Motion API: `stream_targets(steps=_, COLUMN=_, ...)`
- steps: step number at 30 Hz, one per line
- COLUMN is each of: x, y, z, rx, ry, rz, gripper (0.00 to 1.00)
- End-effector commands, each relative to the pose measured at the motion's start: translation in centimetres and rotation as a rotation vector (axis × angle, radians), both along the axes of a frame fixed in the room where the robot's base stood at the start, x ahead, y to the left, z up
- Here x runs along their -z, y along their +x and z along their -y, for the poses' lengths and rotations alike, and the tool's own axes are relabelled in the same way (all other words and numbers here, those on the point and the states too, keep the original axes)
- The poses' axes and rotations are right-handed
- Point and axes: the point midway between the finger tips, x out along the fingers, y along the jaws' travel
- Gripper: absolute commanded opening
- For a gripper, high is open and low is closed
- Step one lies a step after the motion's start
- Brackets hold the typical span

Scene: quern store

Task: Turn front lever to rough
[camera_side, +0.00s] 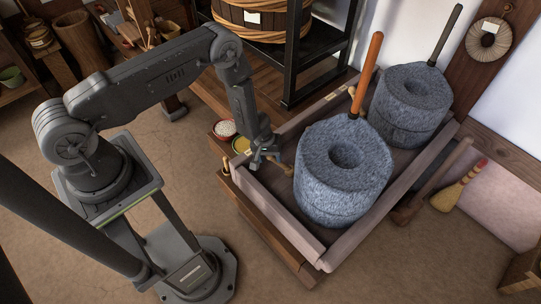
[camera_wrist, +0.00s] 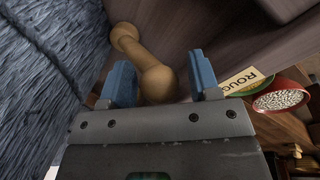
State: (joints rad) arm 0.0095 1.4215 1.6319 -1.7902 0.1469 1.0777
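The front lever is a tan wooden handle with a round knob at each end. In the wrist view the lever (camera_wrist: 157,84) points up and left from between my fingers, toward the quern stone. In the side view part of the lever (camera_side: 286,168) shows at the tray's left end, beside my gripper (camera_side: 264,161). My gripper (camera_wrist: 163,84) is open, with its blue fingers on either side of the near knob; whether either touches it I cannot tell.
The front quern (camera_side: 343,171) with an orange handle (camera_side: 368,72) and the rear quern (camera_side: 410,104) stand in a wooden tray (camera_side: 330,257). A red bowl of white grain (camera_side: 225,129) and a yellow-filled bowl (camera_side: 242,146) sit close to my gripper. A brush (camera_side: 460,186) is at right.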

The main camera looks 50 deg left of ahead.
Motion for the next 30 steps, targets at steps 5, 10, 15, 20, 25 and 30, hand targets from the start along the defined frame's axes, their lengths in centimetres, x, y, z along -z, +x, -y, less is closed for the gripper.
stream_targets(steps=5, x=-0.1, y=0.1, z=0.1, rx=0.003, ry=-0.001, rz=0.003, gripper=0.65)
stream_targets(steps=10, x=-0.2, y=0.2, z=0.1, rx=0.004, ry=-0.003, rz=0.005, gripper=0.65)
stream_targets(steps=15, x=-1.8, y=0.1, z=-0.2, rx=0.003, ry=-0.002, rz=0.007, gripper=0.65)
stream_targets(steps=20, x=-4.9, y=-0.2, z=-0.7, rx=0.003, ry=-0.002, rz=0.008, gripper=0.65)
stream_targets(steps=25, x=-8.7, y=-0.8, z=-1.3, rx=0.004, ry=-0.001, rz=0.008, gripper=0.65)
stream_targets(steps=30, x=-11.5, y=-1.2, z=-1.7, rx=0.002, ry=-0.002, rz=0.006, gripper=0.65)
